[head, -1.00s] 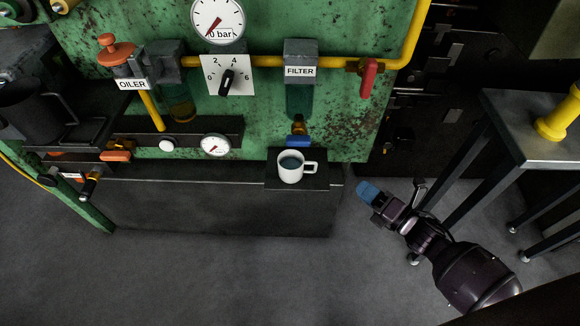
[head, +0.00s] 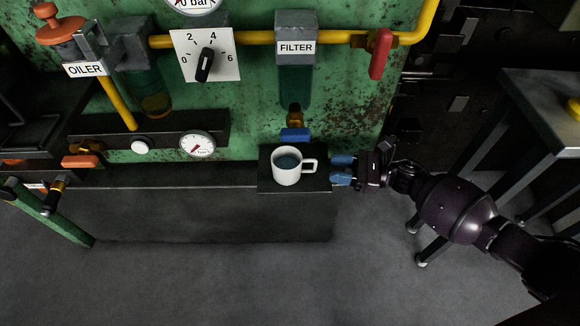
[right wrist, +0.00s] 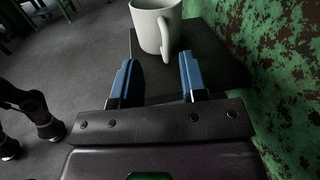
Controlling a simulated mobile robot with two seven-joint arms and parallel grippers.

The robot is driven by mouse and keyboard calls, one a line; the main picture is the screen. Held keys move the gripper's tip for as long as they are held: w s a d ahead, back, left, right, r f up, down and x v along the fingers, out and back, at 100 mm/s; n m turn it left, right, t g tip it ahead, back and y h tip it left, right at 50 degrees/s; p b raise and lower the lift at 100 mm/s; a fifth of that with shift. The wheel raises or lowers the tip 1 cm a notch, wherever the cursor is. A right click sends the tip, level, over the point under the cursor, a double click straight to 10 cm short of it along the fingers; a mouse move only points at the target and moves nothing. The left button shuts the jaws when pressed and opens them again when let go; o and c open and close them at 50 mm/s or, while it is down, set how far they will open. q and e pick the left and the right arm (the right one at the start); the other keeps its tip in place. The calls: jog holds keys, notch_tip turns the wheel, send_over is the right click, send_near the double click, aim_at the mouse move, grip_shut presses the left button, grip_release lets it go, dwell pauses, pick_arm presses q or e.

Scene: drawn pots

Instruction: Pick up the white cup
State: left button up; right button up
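The white cup (head: 287,170) stands upright on a small dark ledge (head: 315,182) below the filter in the head view. It holds a dark bluish liquid, and its handle points right, toward my right gripper. My right gripper (head: 342,170) is open, with its blue fingertips just right of the handle and apart from it. In the right wrist view the cup (right wrist: 153,24) is ahead, its top cut off, with the handle in line with the gap between the two blue fingers (right wrist: 156,78). The gap is empty.
The green panel (head: 350,120) rises close behind the ledge. A filter with a blue part (head: 295,134) hangs just above and behind the cup. A red valve handle (head: 380,54) is up to the right. A metal table (head: 545,100) stands at the right. Floor in front is clear.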

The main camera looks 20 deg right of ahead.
aim_at(315, 162)
jog(key=shift+w+r+x, duration=0.1)
jog(key=shift+w+x, duration=0.05)
jog(key=shift+x, duration=1.35)
jog(key=shift+w+r+x, duration=0.1)
jog(key=shift+w+x, duration=0.1)
jog(key=shift+x, duration=1.3)
jog(key=shift+d, duration=0.15)
jog(key=shift+c, duration=0.3)
grip_shut()
